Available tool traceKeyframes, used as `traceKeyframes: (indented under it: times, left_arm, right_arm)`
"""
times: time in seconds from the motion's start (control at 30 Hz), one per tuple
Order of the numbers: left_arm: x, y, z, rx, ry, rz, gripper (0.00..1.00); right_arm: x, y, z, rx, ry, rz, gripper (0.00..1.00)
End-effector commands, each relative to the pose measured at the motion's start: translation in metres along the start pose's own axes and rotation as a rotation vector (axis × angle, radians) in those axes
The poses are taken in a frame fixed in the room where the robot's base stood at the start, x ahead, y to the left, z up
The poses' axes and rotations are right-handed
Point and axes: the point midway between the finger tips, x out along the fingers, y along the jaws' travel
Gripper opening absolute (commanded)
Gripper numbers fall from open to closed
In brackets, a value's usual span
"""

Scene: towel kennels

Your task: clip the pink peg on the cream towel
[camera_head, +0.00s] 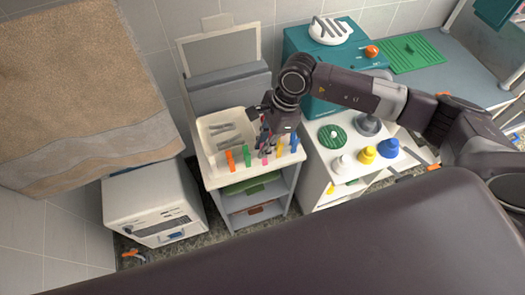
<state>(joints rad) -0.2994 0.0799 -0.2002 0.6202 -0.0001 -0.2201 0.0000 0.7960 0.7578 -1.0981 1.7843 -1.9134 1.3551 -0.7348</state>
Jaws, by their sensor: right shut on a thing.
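The pink peg (265,160) stands near the front edge of the white cart top, in a row of coloured pegs. My right gripper (265,142) reaches down over this row from the right and is shut, with its fingertips at the pink peg. The fingers hide most of the peg. A large towel (80,80), tan to beige with a greyish band, hangs at the left, well away from the gripper. It is the only towel I can make out, and its colour is darker than cream. My left gripper is not in view.
An orange peg (229,161), a green peg (247,156) and a blue peg (294,143) stand close beside the gripper. A cream tray (205,150) holds grey items behind them. Bottles (367,155) stand on the right cabinet. A white box-shaped unit (150,205) sits below the towel.

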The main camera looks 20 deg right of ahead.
Motion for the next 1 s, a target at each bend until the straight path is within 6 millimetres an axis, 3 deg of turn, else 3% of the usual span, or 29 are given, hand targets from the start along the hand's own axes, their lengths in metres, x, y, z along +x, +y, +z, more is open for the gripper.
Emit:
traceKeyframes:
  times: [0.27, 1.0]
  left_arm:
    - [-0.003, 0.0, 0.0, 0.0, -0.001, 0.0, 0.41]
    - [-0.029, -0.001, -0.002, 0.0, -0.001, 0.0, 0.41]
  right_arm:
    - [-0.005, 0.0, 0.002, 0.0, 0.0, -0.001, 0.0]
    - [-0.055, 0.0, 0.017, 0.0, -0.001, -0.001, 0.0]
